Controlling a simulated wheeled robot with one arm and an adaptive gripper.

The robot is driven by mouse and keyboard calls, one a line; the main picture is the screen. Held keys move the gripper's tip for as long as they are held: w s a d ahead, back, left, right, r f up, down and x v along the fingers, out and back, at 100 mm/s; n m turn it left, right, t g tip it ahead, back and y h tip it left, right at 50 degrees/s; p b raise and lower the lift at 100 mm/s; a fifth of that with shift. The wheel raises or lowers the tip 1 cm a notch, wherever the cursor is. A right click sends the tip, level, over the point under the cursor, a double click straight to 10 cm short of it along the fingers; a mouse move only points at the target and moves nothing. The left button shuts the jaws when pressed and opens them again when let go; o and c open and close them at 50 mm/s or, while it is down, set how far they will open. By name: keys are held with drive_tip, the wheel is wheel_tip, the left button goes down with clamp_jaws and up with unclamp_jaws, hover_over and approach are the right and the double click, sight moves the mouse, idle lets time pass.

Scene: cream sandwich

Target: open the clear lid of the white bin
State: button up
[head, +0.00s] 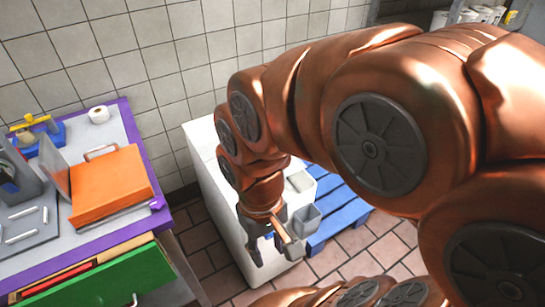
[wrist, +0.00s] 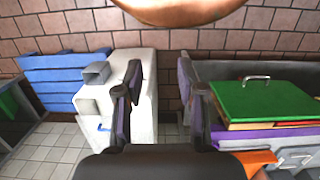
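A tall white box-like unit (head: 221,190), which seems to be the white bin, stands on the floor against the tiled wall; it also shows in the wrist view (wrist: 140,68). I cannot make out a clear lid for certain. My gripper (head: 274,250) hangs in front of the unit in the head view, partly covering it. In the wrist view its two dark fingers (wrist: 160,78) are wide apart with nothing between them.
A purple-edged counter (head: 130,120) on the left carries an orange box (head: 112,183) and tools. A green drawer front (head: 110,283) with a handle sticks out below it. A blue pallet (head: 340,208) lies right of the white unit. Some tiled floor is open in front.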

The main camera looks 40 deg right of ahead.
drive_tip(key=w+d+f+m+t, duration=0.1)
drive_tip(key=w+d+f+m, duration=0.3)
drive_tip(key=w, duration=0.6)
drive_tip(key=w+d+f+m+t, duration=0.1)
drive_tip(key=w+d+f+m, duration=0.1)
drive_tip(key=w+d+m, duration=0.55)
drive_tip(key=w+d+f+m+t, duration=0.1)
drive_tip(key=w+d+f+m, duration=0.2)
drive_tip(key=w, duration=0.8)
drive_tip(key=shift+w+d+f+m+t+p, duration=0.25)
drive_tip(key=shift+w+d+f+m, duration=0.35)
drive_tip(key=shift+w+d+f, duration=1.3)
drive_tip(key=shift+w+d+f+m+p, duration=0.55)
drive_tip(key=shift+d+f, duration=0.8)
drive_tip(key=shift+f, duration=1.45)
drive_tip(key=shift+w+d+f+m+t+p, duration=0.15)
drive_tip(key=shift+w+d+f+m, duration=0.75)
drive_tip(key=shift+d+f, duration=1.1)
drive_tip(key=shift+w+a+f, duration=0.2)
drive_tip(key=shift+a+f, duration=0.15)
drive_tip(key=shift+c, duration=0.3)
clamp_jaws()
